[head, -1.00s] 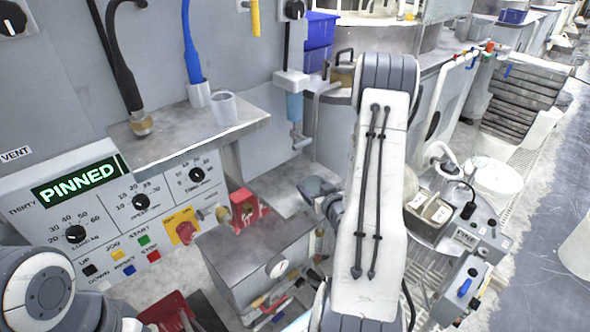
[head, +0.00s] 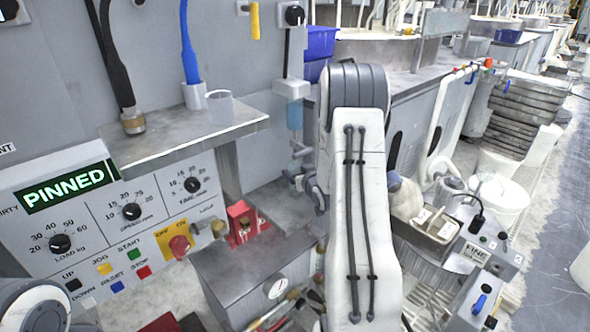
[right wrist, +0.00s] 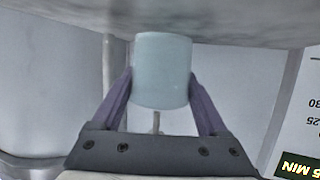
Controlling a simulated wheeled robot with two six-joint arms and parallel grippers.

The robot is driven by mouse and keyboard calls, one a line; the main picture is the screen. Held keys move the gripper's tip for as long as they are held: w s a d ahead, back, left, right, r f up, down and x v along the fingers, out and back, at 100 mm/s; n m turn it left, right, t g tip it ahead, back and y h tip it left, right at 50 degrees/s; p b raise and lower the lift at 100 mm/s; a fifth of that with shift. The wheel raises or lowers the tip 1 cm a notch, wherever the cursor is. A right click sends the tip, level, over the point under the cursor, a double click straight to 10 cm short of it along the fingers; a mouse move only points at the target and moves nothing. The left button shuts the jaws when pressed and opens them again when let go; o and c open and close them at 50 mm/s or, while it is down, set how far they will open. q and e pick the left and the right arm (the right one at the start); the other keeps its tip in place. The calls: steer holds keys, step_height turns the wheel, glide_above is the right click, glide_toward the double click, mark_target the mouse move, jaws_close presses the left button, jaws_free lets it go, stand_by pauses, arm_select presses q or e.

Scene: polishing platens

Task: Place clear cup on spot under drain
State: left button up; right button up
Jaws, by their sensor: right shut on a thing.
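A pale, translucent cup (right wrist: 161,70) sits between the two purple fingers of my right gripper (right wrist: 160,88) in the right wrist view, and the fingers are shut on its sides. One end of the cup is close to or touching a grey surface (right wrist: 230,22); I cannot tell which. In the head view my right gripper (head: 297,181) is small and partly hidden by my arm, close below the drain spout (head: 300,150) under a blue-tinted filter bowl (head: 295,115). I cannot make out the cup or the spot there. My left gripper is out of view.
A metal shelf (head: 185,138) holds another translucent cup (head: 220,107) and a holder with a blue tube (head: 193,95). Below are a control panel (head: 120,225), a red block (head: 243,222) and a grey box with a gauge (head: 255,265). A tray (head: 432,228) stands right of my arm.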

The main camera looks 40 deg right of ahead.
steer(key=x, duration=0.2)
steer(key=shift+w+d, duration=0.1)
steer(key=shift+w, duration=0.15)
steer(key=shift+f+b, duration=0.2)
steer(key=shift+b, duration=0.15)
steer(key=o, duration=1.4)
steer(key=shift+r, duration=0.1)
